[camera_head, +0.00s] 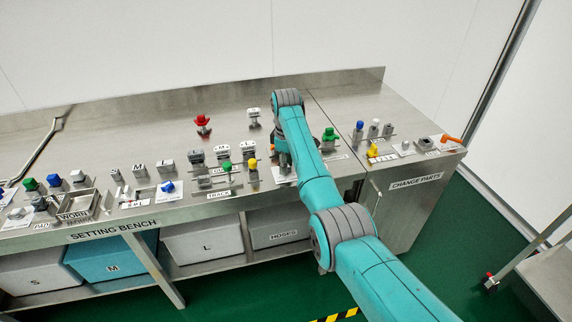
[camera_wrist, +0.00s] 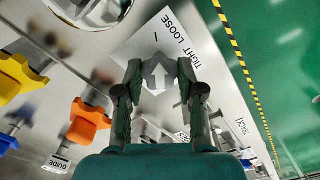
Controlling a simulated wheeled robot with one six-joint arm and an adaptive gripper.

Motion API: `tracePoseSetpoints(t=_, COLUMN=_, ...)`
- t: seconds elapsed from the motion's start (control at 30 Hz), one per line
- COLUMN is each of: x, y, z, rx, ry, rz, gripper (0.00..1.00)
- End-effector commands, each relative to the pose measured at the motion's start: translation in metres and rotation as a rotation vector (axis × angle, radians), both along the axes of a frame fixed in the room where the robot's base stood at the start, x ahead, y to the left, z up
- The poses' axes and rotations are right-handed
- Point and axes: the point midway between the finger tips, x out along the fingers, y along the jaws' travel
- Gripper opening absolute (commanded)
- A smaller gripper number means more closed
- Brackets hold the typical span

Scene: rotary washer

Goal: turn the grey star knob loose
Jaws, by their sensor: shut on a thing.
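A white card (camera_wrist: 205,50) reading TIGHT and LOOSE lies beneath the knob. In the head view my gripper (camera_head: 284,158) reaches down to the bench (camera_head: 100,115) near its front edge. The arm and gripper hide the knob there.
In the wrist view a yellow knob (camera_wrist: 14,80), an orange knob (camera_wrist: 90,120) and a blue knob stand to the left. In the head view a green knob (camera_head: 329,134) is right of my gripper and a yellow one (camera_head: 252,164) left. The back of the bench is mostly clear.

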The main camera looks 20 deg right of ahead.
Motion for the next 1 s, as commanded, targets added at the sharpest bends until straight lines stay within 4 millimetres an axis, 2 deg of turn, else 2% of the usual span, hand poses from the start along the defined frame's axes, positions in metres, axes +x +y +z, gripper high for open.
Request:
tracePoseSetpoints(t=0.27, x=0.000, y=0.000, z=0.000, rx=-0.001, ry=-0.001, rz=0.000, gripper=0.03)
tracePoseSetpoints(t=0.3, x=0.000, y=0.000, z=0.000, rx=-0.001, ry=-0.001, rz=0.000, gripper=0.41)
tracePoseSetpoints(t=0.4, x=0.000, y=0.000, z=0.000, rx=-0.001, ry=-0.001, rz=-0.001, gripper=0.63)
tracePoseSetpoints(t=0.77, x=0.000, y=0.000, z=0.004, rx=0.000, ry=-0.002, rz=-0.001, gripper=0.63)
tracePoseSetpoints(t=1.0, x=0.001, y=0.000, z=0.036, rx=0.000, ry=-0.004, rz=-0.001, gripper=0.63)
